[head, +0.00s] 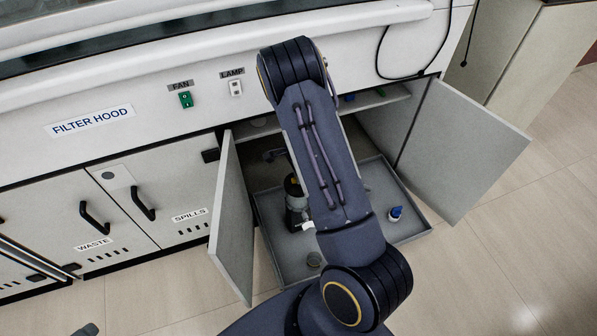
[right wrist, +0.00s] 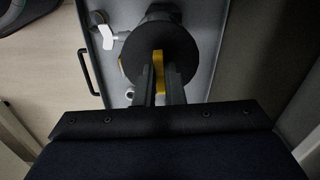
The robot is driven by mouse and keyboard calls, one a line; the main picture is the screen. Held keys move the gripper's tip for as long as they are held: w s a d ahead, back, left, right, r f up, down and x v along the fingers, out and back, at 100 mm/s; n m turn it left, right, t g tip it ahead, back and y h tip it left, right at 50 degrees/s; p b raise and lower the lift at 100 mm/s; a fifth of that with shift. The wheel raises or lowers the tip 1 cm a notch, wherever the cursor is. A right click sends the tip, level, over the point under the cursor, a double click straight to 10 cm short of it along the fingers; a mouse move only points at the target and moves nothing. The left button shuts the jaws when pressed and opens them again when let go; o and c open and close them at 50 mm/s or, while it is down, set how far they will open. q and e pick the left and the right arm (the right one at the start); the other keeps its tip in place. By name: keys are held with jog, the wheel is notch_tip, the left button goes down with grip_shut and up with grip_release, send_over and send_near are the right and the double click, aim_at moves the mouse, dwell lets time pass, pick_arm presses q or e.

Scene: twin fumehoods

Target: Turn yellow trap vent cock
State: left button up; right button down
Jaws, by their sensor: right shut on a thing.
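The yellow vent cock (right wrist: 159,68) shows in the right wrist view as a narrow yellow lever across a round black disc (right wrist: 133,58). My right gripper (right wrist: 160,80) is shut on the yellow lever, one dark finger on each side of it. In the head view my right arm crosses the open cabinet and hides much of its inside. A dark upright body (head: 295,200) with a pale fitting stands beside the arm there; the yellow lever cannot be made out clearly. My left gripper is not in view.
The open left door (head: 230,215) and right door (head: 465,150) flank the arm. A shelf (head: 385,98) lies above.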

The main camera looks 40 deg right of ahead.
jog(key=shift+m, duration=0.6)
jog(key=c, duration=1.5)
grip_release()
notch_tip(320, 180, up, 8)
jog(key=p, duration=0.3)
jog(key=shift+f, duration=0.1)
